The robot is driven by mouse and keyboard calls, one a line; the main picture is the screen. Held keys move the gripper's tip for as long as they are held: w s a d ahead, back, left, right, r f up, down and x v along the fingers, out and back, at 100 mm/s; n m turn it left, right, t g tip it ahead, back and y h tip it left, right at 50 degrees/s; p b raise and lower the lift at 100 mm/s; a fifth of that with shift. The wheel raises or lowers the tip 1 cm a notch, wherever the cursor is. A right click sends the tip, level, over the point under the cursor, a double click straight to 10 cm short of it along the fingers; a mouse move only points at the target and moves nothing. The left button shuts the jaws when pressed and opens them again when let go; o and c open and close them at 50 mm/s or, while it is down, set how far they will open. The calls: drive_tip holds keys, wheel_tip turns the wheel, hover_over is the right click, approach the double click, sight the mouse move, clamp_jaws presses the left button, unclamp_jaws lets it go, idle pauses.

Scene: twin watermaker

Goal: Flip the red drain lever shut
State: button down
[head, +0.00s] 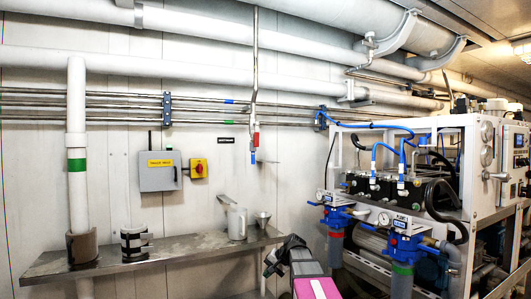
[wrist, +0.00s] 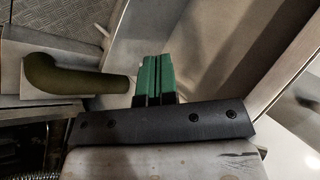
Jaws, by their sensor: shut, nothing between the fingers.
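A small red part (head: 256,139), which may be the red drain lever, sits on the thin vertical pipe (head: 254,60) on the back wall. It points roughly up and down, with a blue fitting (head: 252,157) just below it. The part is too small to tell its exact position. My gripper (wrist: 153,80) shows green fingers pressed together in the wrist view, with nothing between them. In the head view my dark wrist is low in the middle, in front of the shelf's right end, well below and apart from the red part. No red lever shows in the wrist view.
A steel shelf (head: 190,247) holds a jug (head: 236,223) and a funnel (head: 262,219). A grey box (head: 160,171) and a red-yellow switch (head: 198,168) are on the wall. Machinery (head: 450,200) fills the right. An olive pipe elbow (wrist: 70,78) lies left of my fingers.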

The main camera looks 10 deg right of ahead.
sight(257, 134)
drive_tip(key=w+d+r+m+t+y, duration=0.1)
drive_tip(key=w+d+r, duration=0.15)
drive_tip(key=r, duration=0.45)
drive_tip(key=w+d+r+t+y, duration=0.1)
drive_tip(key=w+r+y, duration=0.1)
drive_tip(key=w+r, duration=0.35)
drive_tip(key=d+r+t+y, duration=0.1)
drive_tip(key=d+r+y, duration=0.1)
drive_tip(key=r, duration=1.1)
drive_tip(key=d+r+t+y, duration=0.1)
drive_tip(key=d+r, duration=0.3)
drive_tip(key=r, duration=0.9)
drive_tip(key=d+r+t+y, duration=0.1)
drive_tip(key=d+r+y, duration=0.2)
drive_tip(key=r, duration=1)
drive_tip(key=shift+s+d+r, duration=0.3)
drive_tip(key=shift+s+d, duration=0.05)
drive_tip(key=shift+d, duration=0.25)
drive_tip(key=s+a+x, duration=0.1)
drive_tip(key=s+x, duration=0.1)
drive_tip(key=x, duration=1)
drive_tip(key=shift+a, duration=0.6)
drive_tip(key=shift+r, duration=0.15)
